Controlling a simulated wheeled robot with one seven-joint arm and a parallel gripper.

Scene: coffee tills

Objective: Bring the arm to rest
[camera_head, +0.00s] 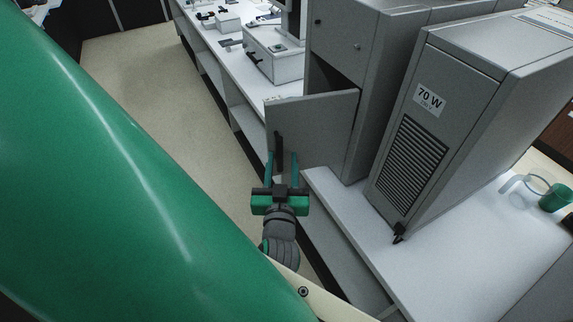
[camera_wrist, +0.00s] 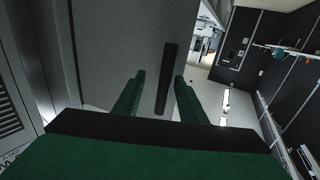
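My gripper (camera_head: 282,156) has green fingers set apart. It is in front of an open grey cabinet door (camera_head: 325,125), near the door's dark vertical handle (camera_head: 278,150). In the wrist view my gripper (camera_wrist: 160,80) shows both fingers spread, with the dark handle (camera_wrist: 166,78) seen between them. The fingers do not appear closed on the handle. I cannot tell whether either finger touches it. The door stands swung out from the grey cabinet (camera_head: 375,40), with a dark opening behind it.
A grey "70 W" machine (camera_head: 440,110) stands on a white counter (camera_head: 440,265) to the right. A green cup (camera_head: 555,199) is at the far right. A white-topped counter (camera_head: 245,70) runs behind the door. The floor (camera_head: 160,95) to the left is clear.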

